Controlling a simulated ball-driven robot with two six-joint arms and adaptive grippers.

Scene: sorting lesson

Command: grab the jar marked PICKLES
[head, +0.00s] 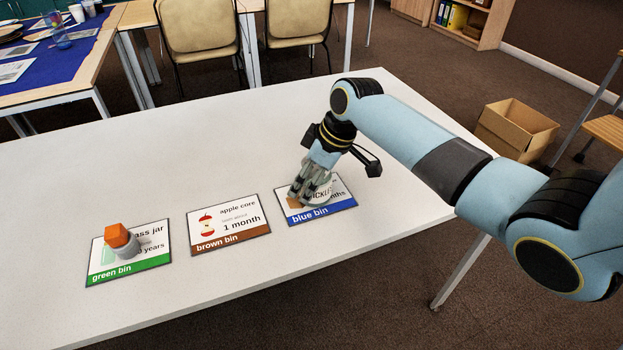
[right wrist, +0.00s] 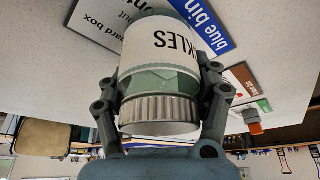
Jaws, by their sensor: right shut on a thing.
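The jar marked PICKLES (right wrist: 160,50) fills the middle of the right wrist view. It has a white label with part of the name showing, greenish glass and a ribbed metal lid (right wrist: 160,114). My right gripper (right wrist: 165,95) is shut on it, one finger on each side of the jar near the lid. In the head view my right gripper (head: 313,188) is over the blue bin card (head: 343,206), and the gripper hides most of the jar. I cannot tell whether the jar's base touches the card. My left gripper is in neither view.
The brown bin card (head: 242,232) lies bare on the white table (head: 190,170). A grey object with an orange top (head: 118,236) stands on the green bin card (head: 150,263) at the left. The table behind the cards is clear. A cardboard box (head: 505,140) is on the floor.

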